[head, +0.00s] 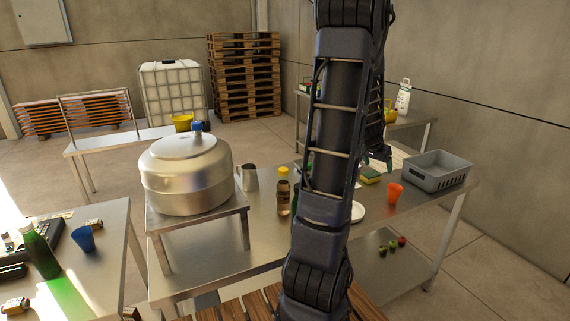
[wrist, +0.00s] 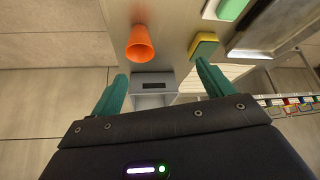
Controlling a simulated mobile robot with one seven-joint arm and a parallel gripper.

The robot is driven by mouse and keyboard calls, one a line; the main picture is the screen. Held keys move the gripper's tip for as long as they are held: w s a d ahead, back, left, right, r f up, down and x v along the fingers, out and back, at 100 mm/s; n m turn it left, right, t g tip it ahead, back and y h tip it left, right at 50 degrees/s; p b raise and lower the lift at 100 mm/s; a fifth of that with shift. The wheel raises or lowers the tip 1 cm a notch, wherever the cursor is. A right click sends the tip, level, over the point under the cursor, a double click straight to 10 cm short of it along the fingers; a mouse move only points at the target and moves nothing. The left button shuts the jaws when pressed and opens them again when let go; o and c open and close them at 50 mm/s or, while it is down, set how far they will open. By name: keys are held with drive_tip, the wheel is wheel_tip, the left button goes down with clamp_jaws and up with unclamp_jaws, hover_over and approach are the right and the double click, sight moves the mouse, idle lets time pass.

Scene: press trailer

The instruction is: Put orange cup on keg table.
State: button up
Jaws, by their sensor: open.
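The orange cup (head: 395,194) stands upright on the right part of a long steel table (head: 265,244), left of a grey crate. A large silver keg (head: 187,170) with a blue cap sits on a low steel stand (head: 194,222) at the left. My gripper (head: 378,160) is partly hidden behind my arm in the head view; a teal fingertip shows above and left of the cup. In the wrist view, the open teal fingers (wrist: 160,82) are empty, and the orange cup (wrist: 140,42) is beyond them, nearer the left finger and apart from both.
The grey crate (head: 437,171) is right of the cup. A yellow-green sponge (head: 371,176) and a white plate (head: 357,212) lie nearby. A brown bottle (head: 283,193) and metal jug (head: 247,177) stand near the keg. A blue cup (head: 83,239) is on the left table.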

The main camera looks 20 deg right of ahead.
drive_tip(key=w+a+r+n+t+y, duration=0.1)
drive_tip(key=w+a+r+n, duration=0.15)
drive_tip(key=a+r, duration=0.75)
drive_tip(key=w+a+r+n+t+y, duration=0.1)
drive_tip(key=a+n, duration=0.3)
drive_tip(key=a, duration=1.3)
drive_tip(key=s+a+r+n+y, duration=0.1)
drive_tip(key=s+a+n, duration=0.1)
drive_tip(key=s+a, duration=0.2)
drive_tip(key=s+a+r+n+y, duration=0.1)
drive_tip(key=s+a+n, duration=0.2)
drive_tip(key=a, duration=0.6)
drive_tip(key=s+a+r+n+t+y, duration=0.1)
drive_tip(key=s+a+n, duration=0.1)
drive_tip(key=s+a, duration=0.2)
drive_tip(key=a, duration=0.3)
drive_tip(key=shift+s+a+r+n+y, duration=0.15)
drive_tip(key=shift+s+a+n+y, duration=0.15)
drive_tip(key=shift+s+n+y, duration=0.1)
